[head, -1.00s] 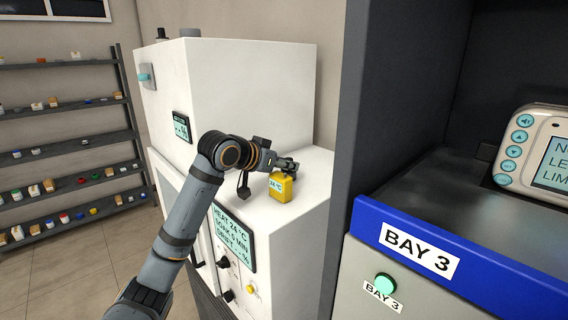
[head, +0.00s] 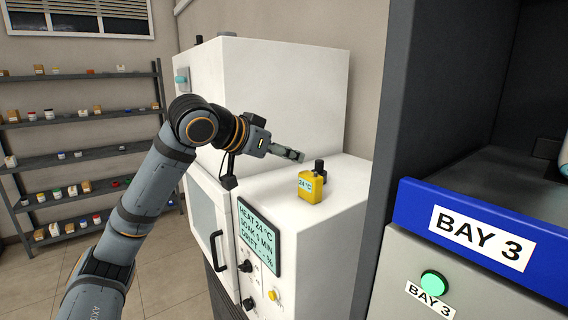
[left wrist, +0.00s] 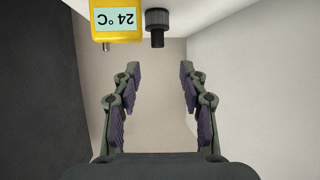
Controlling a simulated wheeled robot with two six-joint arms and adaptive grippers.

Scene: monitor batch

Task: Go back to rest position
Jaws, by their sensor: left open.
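My left gripper (head: 299,156) is open and empty, raised above and just left of the yellow thermometer block (head: 311,187) in the head view. The block reads 24 °C and stands on the low top of a white machine (head: 345,199). In the left wrist view the yellow block (left wrist: 116,36) shows at the top, beyond the spread fingers (left wrist: 187,92), with nothing between them. A black knob-like part (head: 319,168) stands just behind the block, and it also shows in the left wrist view (left wrist: 158,24). My right gripper is not in view.
The white machine has a display panel (head: 257,240), knobs and a door handle. A blue-edged shelf marked BAY 3 (head: 483,238), with a green button (head: 433,284), is at right in a dark frame. Shelves (head: 78,158) with small items stand at far left. Floor lies between.

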